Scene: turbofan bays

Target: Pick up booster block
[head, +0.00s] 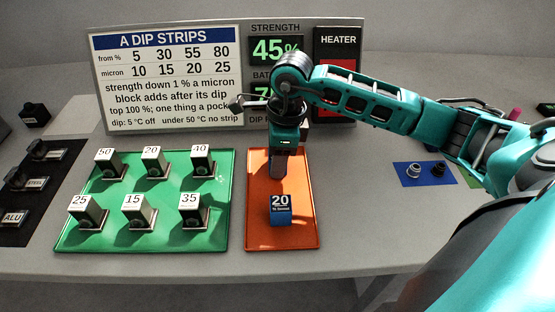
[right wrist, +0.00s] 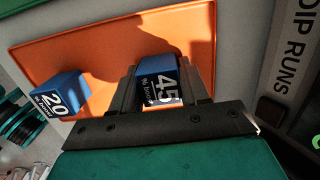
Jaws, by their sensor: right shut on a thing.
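My right gripper (head: 278,178) points down over the back part of the orange tray (head: 262,228). In the right wrist view its two dark fingers (right wrist: 160,88) are shut on a blue block marked 45 (right wrist: 157,68). The head view mostly hides this block behind the gripper, and I cannot tell whether it touches the tray. A second blue block, marked 20 (head: 280,212), stands on the tray nearer the front edge. It also shows at the left of the right wrist view (right wrist: 60,96). My left gripper is not in view.
A sign board (head: 165,78) with a strength display of 45% (head: 275,49) and a heater panel (head: 338,45) stand behind. A blue mat (head: 425,181) with small dark parts lies right. The front strip of bench is clear.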

